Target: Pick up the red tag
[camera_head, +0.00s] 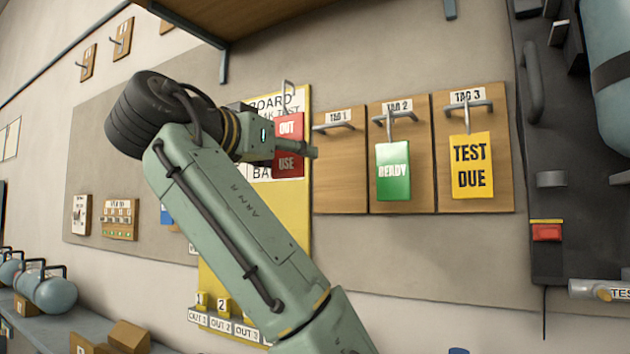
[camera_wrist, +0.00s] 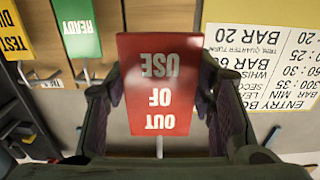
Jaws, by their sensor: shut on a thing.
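The red tag (camera_head: 289,147) reads "OUT OF USE" and has a thin wire loop at its top. In the head view it is in front of the yellow entry board, partly hidden by my gripper (camera_head: 312,150). In the wrist view the red tag (camera_wrist: 158,85) stands upside down between the two fingers of my gripper (camera_wrist: 160,100), which is shut on it. From these views I cannot tell whether the tag's loop still touches any hook.
The TAG 1 hook (camera_head: 334,127) is empty. A green READY tag (camera_head: 393,172) hangs under TAG 2 and a yellow TEST DUE tag (camera_head: 472,166) under TAG 3. The yellow entry board (camera_head: 292,215) is behind my arm. A shelf (camera_head: 235,15) juts out above.

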